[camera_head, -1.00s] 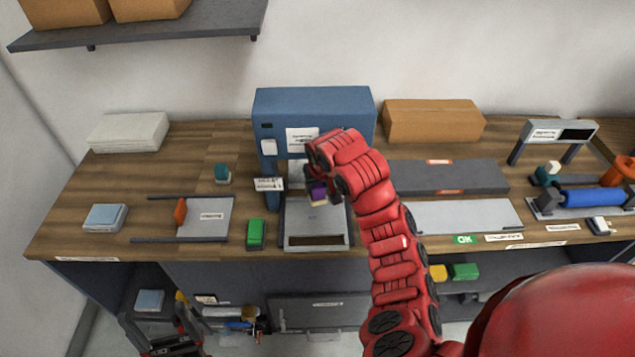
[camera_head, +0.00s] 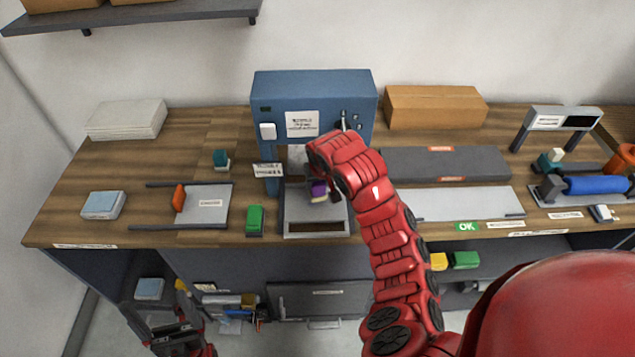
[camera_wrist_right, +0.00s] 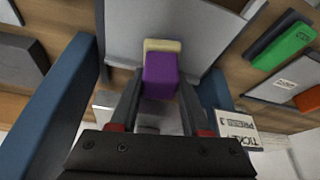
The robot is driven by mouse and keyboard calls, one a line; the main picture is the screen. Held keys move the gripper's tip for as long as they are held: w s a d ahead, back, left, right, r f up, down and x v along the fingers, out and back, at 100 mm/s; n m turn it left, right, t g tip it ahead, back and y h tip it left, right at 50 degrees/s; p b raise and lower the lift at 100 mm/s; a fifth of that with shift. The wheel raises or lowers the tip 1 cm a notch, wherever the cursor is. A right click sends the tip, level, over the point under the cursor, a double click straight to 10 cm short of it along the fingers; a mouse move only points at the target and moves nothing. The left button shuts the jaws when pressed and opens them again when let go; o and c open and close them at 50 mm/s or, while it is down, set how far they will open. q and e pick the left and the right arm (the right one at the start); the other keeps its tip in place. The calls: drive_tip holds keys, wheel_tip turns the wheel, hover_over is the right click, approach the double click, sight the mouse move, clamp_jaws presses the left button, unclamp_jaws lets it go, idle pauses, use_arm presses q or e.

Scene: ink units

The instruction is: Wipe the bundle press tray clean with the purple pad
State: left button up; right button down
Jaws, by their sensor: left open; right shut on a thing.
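The purple pad (camera_head: 318,188) has a purple body and a pale cream face. It is held between the fingers of my right gripper (camera_head: 316,180), over the press tray (camera_head: 300,211). In the right wrist view the pad (camera_wrist_right: 160,75) sits between the fingertips of my right gripper (camera_wrist_right: 160,90), its cream edge against or just above the grey tray (camera_wrist_right: 190,35); I cannot tell if it touches. The tray lies in front of the blue press (camera_head: 275,95). My left gripper (camera_head: 172,332) is low in front of the bench, open and empty.
A green block (camera_head: 255,218) stands just left of the tray. A grey plate with an orange handle (camera_head: 179,198) lies further left. A grey panel (camera_head: 465,203) lies to the right. The blue press posts flank the tray's back. Bare wood shows at the left.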

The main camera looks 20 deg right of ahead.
drive_tip(key=shift+f+b, duration=0.5)
drive_tip(key=shift+f, duration=0.55)
drive_tip(key=shift+w+a+b, duration=0.2)
drive_tip(key=shift+a+b, duration=0.25)
drive_tip(key=shift+a, duration=0.2)
drive_tip(key=shift+w+a+b, duration=0.2)
drive_tip(key=shift+a+b, duration=0.2)
drive_tip(key=shift+a, duration=0.25)
drive_tip(key=shift+w+a+r+b, duration=0.1)
drive_tip(key=shift+w+a+b, duration=0.15)
drive_tip(key=shift+a, duration=0.4)
drive_tip(key=shift+s+d+p, duration=0.2)
drive_tip(key=shift+s+d, duration=0.1)
drive_tip(key=shift+d, duration=0.45)
drive_tip(key=shift+s+d+p, duration=0.15)
drive_tip(key=shift+s+d, duration=0.1)
drive_tip(key=shift+d, duration=0.5)
drive_tip(key=shift+s+d+f, duration=0.2)
drive_tip(key=shift+d+f, duration=0.1)
drive_tip(key=shift+d, duration=0.15)
drive_tip(key=shift+d+r+p, duration=0.15)
drive_tip(key=shift+r+p, duration=0.15)
drive_tip(key=shift+r, duration=0.15)
drive_tip(key=shift+w+r+p, duration=0.1)
drive_tip(key=shift+r+p, duration=0.85)
drive_tip(key=shift+r, duration=1.6)
